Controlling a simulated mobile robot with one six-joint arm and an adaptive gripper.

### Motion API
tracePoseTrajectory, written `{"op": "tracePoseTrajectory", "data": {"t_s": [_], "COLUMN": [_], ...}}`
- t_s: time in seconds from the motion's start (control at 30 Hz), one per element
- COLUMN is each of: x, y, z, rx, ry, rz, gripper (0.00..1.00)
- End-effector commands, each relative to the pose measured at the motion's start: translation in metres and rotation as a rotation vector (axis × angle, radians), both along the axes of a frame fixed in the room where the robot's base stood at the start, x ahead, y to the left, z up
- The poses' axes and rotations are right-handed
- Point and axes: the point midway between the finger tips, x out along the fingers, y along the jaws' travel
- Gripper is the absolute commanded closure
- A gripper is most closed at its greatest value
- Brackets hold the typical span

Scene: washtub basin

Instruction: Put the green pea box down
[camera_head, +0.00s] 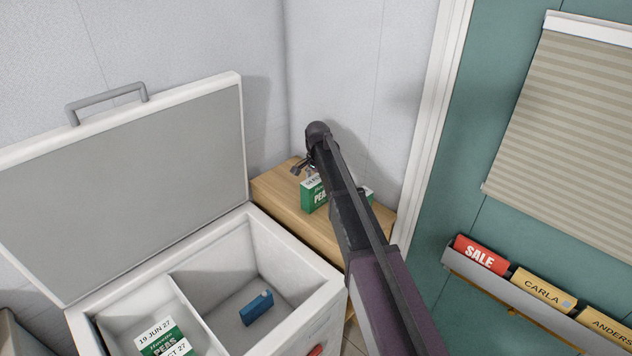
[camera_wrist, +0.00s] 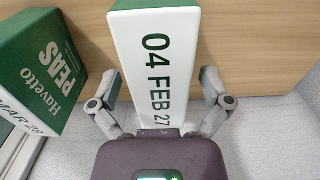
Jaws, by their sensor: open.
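In the wrist view a green pea box (camera_wrist: 156,62) has its white face, printed 04 FEB 27, towards the camera. My gripper (camera_wrist: 158,82) is open, with one finger on each side of this box and gaps showing beside it. In the head view my gripper (camera_head: 304,168) is low over the wooden top, at a green PEAS box (camera_head: 314,195). My arm hides part of what stands there. I cannot tell which box in the head view is the one between the fingers.
Another PEAS box (camera_wrist: 50,75) stands close at the left in the wrist view. The wooden top (camera_head: 285,221) has bare room at its front. Beside it stands an open chest freezer (camera_head: 318,290) with a blue item (camera_head: 256,308) and pea boxes (camera_head: 160,340) inside. Walls close off the back.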

Motion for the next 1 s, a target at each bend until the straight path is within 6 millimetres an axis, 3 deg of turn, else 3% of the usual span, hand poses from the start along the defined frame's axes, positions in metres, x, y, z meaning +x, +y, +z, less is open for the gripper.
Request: {"op": "tracePoseTrajectory", "data": {"t_s": [0.27,1.0], "x": [0.0,0.0], "y": [0.0,-0.001], "z": [0.013,0.073], "rx": [0.0,0.0], "ry": [0.0,0.0], "rz": [-0.001,-0.001], "gripper": [0.02,0.02]}}
